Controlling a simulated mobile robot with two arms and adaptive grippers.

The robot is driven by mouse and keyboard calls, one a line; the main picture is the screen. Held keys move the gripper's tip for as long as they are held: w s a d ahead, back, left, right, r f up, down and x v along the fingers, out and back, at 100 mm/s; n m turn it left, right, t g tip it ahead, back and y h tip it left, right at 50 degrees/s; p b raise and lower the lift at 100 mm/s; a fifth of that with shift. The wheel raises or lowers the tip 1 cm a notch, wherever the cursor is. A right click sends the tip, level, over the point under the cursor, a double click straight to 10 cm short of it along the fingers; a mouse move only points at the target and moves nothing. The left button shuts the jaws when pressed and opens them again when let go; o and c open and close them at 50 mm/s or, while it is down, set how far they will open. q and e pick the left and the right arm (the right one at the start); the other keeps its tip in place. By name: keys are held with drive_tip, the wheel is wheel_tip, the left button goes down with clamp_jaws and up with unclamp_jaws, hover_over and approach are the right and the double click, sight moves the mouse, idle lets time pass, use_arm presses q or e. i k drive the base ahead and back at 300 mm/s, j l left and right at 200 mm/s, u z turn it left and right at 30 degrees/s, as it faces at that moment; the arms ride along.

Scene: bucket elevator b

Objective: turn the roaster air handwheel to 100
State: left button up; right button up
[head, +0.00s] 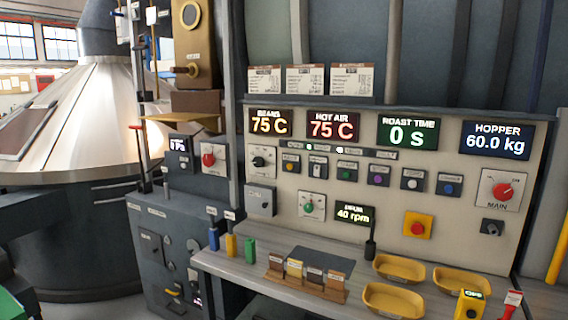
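I cannot pick out a handwheel labelled for roaster air. The control panel (390,215) fills the middle and right. It carries a black rotary knob (259,161), a green knob (309,208) and a red MAIN switch (502,191). Left of it, a red round control (208,160) sits beside a small dark display (179,157). A lower grey cabinet (150,240) has several small dark controls, too small to read. The HOT AIR display (333,125) reads 75 C. Neither gripper is in view.
A large metal cone-topped vessel (90,100) stands at left. The grey counter (225,265) below the panel holds small blue, yellow and green containers, a wooden rack (305,285) and yellow trays (398,267). A yellow device (468,306) is at the lower right.

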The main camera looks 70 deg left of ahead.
sight(208, 160)
drive_tip(key=u, duration=2.8)
drive_tip(key=i+j+z, duration=0.1)
drive_tip(key=i, duration=0.3)
drive_tip(key=i+j+z, duration=0.1)
drive_tip(key=i, duration=0.35)
drive_tip(key=i+j, duration=0.15)
drive_tip(key=i, duration=0.25)
drive_tip(key=z, duration=0.05)
